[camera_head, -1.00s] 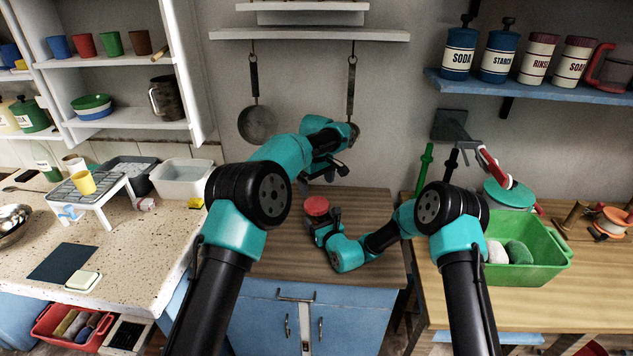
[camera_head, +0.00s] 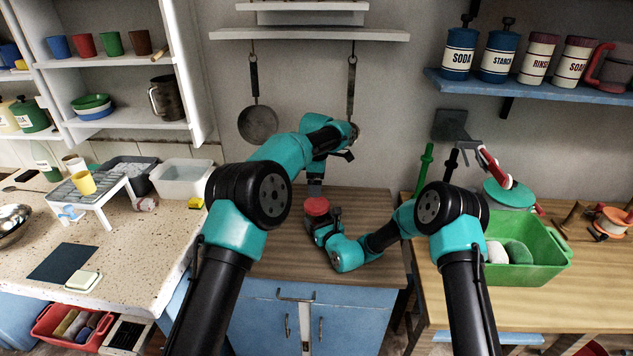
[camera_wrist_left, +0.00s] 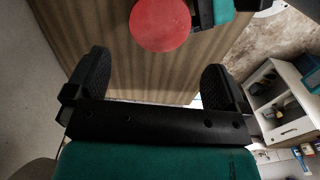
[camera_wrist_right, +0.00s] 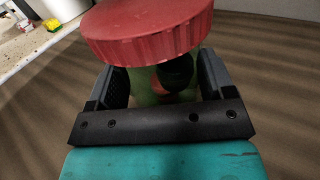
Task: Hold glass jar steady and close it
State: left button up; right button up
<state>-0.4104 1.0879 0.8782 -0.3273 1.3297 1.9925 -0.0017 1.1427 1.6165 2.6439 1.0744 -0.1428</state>
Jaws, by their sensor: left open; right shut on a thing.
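The glass jar stands on the wooden worktop with a wide red lid (camera_head: 317,206) on its mouth. In the right wrist view its greenish glass body (camera_wrist_right: 150,88) shows partly below the lid (camera_wrist_right: 150,35); I cannot tell how tightly the lid sits. My right gripper (camera_head: 325,228) is shut around the jar's body, below the lid. My left gripper (camera_wrist_left: 155,78) is open and empty. It hangs behind the jar, apart from it; in the left wrist view the red lid (camera_wrist_left: 160,25) lies beyond its fingers. In the head view its fingers are hard to make out.
The wooden worktop (camera_head: 270,255) around the jar is mostly clear. A stone counter (camera_head: 150,245) with a white tub (camera_head: 180,177) stands to the left. A green crate (camera_head: 540,265) stands on the right table. Two pans, one a round skillet (camera_head: 257,123), hang on the wall behind.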

aim_at(317, 204)
pick_arm(q)
jog(key=shift+f, duration=0.15)
jog(key=shift+f, duration=3.85)
jog(key=c, duration=0.8)
jog(key=shift+m, duration=0.3)
